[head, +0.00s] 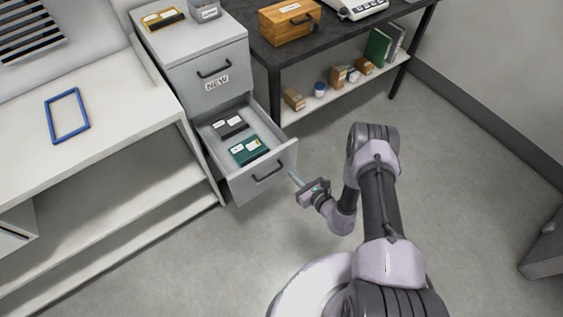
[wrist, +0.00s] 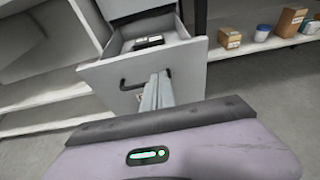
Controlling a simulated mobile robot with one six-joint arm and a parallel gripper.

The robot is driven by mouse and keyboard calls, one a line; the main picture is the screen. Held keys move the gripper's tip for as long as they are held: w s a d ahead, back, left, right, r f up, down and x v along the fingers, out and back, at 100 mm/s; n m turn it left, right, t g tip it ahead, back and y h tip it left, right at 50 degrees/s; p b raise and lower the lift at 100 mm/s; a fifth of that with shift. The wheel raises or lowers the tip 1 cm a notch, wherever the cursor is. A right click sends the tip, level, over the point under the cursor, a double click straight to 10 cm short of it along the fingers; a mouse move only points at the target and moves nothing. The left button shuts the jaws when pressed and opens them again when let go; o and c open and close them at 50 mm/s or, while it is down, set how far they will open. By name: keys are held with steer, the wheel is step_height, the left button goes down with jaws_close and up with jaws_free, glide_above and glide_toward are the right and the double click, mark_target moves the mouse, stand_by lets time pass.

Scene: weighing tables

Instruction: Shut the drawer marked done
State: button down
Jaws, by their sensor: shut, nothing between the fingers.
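The grey filing cabinet (head: 213,46) has a shut upper drawer with a black handle and a label reading NEW (head: 216,84). Its lower drawer (head: 287,158) is pulled out and holds several dark and green items with white labels. No label is readable on this drawer's front. The black handle (head: 268,171) of the lower drawer also shows in the wrist view (wrist: 132,84). My gripper (head: 293,177) is shut and empty, just in front of the right part of the open drawer's front. In the wrist view its fingers (wrist: 157,92) overlap the drawer front; contact cannot be told.
A white table (head: 110,110) with a blue frame (head: 67,115) stands left of the cabinet. A dark table (head: 335,40) with a wooden box (head: 290,24) and a scale stands right, above a shelf with small boxes. The floor before the drawer is clear.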

mark_target(275, 156)
steer(key=b+x, duration=0.1)
steer(key=x, duration=0.3)
steer(key=b+x, duration=0.2)
steer(key=x, duration=0.2)
steer(key=shift+w+a+r, duration=0.15)
steer(key=shift+w+r, duration=0.05)
steer(key=shift+w+a+r, duration=0.1)
steer(key=shift+w+a, duration=0.25)
steer(key=shift+w, duration=0.15)
